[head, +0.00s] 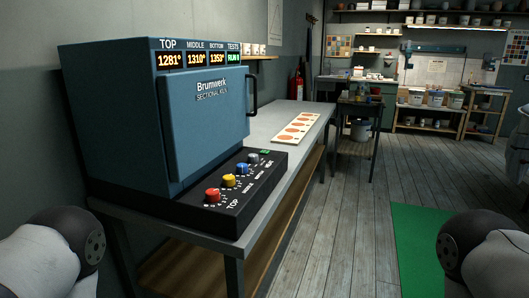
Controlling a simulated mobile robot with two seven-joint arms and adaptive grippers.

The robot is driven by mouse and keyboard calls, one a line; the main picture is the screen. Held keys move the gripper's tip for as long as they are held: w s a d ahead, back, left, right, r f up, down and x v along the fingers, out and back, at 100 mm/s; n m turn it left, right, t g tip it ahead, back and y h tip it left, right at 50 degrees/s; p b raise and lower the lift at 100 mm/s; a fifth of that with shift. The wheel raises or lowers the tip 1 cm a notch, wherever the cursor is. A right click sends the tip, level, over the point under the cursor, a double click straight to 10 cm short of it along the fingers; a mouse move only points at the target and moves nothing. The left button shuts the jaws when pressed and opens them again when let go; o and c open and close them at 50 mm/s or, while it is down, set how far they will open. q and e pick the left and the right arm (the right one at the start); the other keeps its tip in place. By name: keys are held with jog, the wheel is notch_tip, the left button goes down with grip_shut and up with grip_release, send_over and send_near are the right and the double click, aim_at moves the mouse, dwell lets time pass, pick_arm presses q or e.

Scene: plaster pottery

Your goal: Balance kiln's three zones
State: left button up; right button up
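The blue kiln (205,125), labelled Brumwerk, stands on a grey table with its door shut. Its display (198,60) reads TOP 1281°, MIDDLE 1310°, BOTTOM 1353°; the TESTS field shows green text, apparently RUN 0. On the black control panel (190,209) in front are a red knob (212,195) by the TOP label, a yellow knob (229,180), a blue knob (242,169) and a grey knob (253,158). A green spot (265,151) is at the panel's far end. Only my arm links show at the lower corners; neither gripper is in view.
A pale board (296,128) with several orange discs lies on the table (312,111) beyond the panel. A dark stand (358,112), shelves with buckets (435,98) and a fire extinguisher (298,84) are farther back. The wooden floor (345,230) and green mat (418,240) at right are clear.

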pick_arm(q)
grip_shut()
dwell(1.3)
